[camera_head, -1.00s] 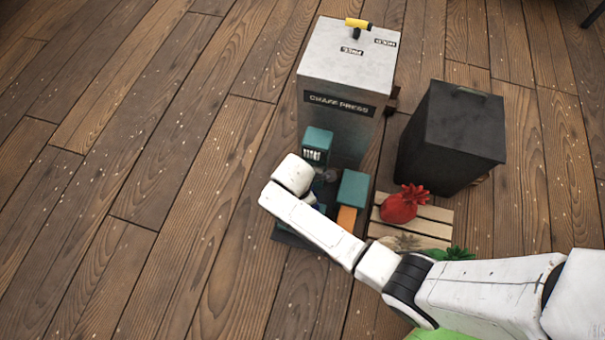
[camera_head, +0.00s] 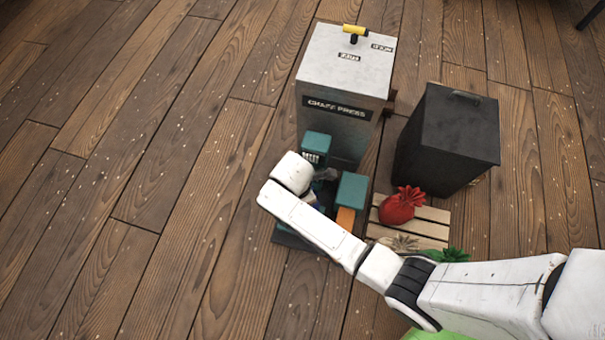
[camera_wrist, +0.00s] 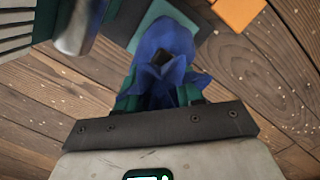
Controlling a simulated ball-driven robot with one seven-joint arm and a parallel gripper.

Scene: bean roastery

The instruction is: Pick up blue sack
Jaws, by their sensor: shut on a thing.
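The blue sack (camera_wrist: 172,50) shows in the wrist view, with its gathered top facing the camera. My gripper (camera_wrist: 160,92) is shut on the sack near its gathered neck; the green finger parts show on both sides of it. In the head view my white wrist and arm cover most of the gripper and the sack, over the teal and dark machine base in front of the chaff press. I cannot tell whether the sack is clear of its support.
The grey chaff press (camera_head: 345,75) with a yellow handle (camera_head: 354,30) stands behind. A red sack (camera_head: 402,206) lies on a wooden pallet (camera_head: 430,230) to the right, with green sacks partly behind my arm. A black bin (camera_head: 447,138) stands behind the pallet. Floor on the left is clear.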

